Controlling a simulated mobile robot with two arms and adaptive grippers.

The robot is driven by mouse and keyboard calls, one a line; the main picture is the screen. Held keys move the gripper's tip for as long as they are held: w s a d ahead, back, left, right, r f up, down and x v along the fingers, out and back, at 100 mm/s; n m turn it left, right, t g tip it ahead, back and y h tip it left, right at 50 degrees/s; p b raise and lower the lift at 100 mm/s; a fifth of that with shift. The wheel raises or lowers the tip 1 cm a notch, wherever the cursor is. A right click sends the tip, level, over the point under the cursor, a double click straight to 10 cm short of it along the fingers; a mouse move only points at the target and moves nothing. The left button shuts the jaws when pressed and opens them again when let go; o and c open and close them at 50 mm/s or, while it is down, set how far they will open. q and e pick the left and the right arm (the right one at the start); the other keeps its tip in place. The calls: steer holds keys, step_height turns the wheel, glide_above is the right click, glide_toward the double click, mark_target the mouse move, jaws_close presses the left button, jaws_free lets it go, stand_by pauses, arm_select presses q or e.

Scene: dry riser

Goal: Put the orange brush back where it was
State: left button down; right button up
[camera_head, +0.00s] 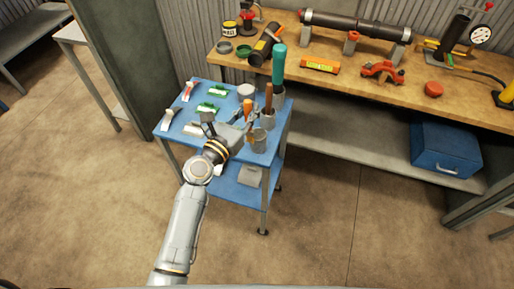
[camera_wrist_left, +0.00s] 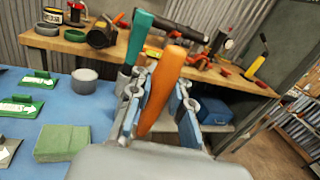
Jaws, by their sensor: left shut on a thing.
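The orange brush (camera_head: 248,107) shows as an orange handle between the fingers of my left gripper (camera_head: 245,121), over the right part of the blue cart (camera_head: 215,168). In the left wrist view the orange handle (camera_wrist_left: 163,88) stands nearly upright, slightly tilted, with the gripper's fingers (camera_wrist_left: 158,110) shut on either side of it. Its lower end is hidden behind the gripper. Grey cups stand at the cart's right side: an apparently empty front cup (camera_head: 259,142), a middle one (camera_head: 267,120) below a brown handle (camera_head: 268,95), and a back one holding a teal-handled tool (camera_head: 279,63). My right gripper is out of view.
Green-and-white items (camera_head: 207,107) and a round grey tin (camera_head: 245,91) lie on the cart top. A green block (camera_wrist_left: 62,142) shows in the left wrist view. The wooden workbench (camera_head: 395,100), with a pipe and tools, stands close behind. The floor in front is clear.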

arm_select(q)
steer(key=w+d+r+m+g+h, duration=0.1)
steer(key=w+d+h, duration=0.1)
steer(key=w+d, duration=0.15)
step_height(320, 180, down, 10)
steer(key=b, duration=1)
steer(key=shift+w+a+r+b, duration=0.15)
steer(key=shift+w+a+b, duration=0.15)
steer(key=shift+w+b, duration=0.05)
steer(key=c, duration=1.2)
jaws_free()
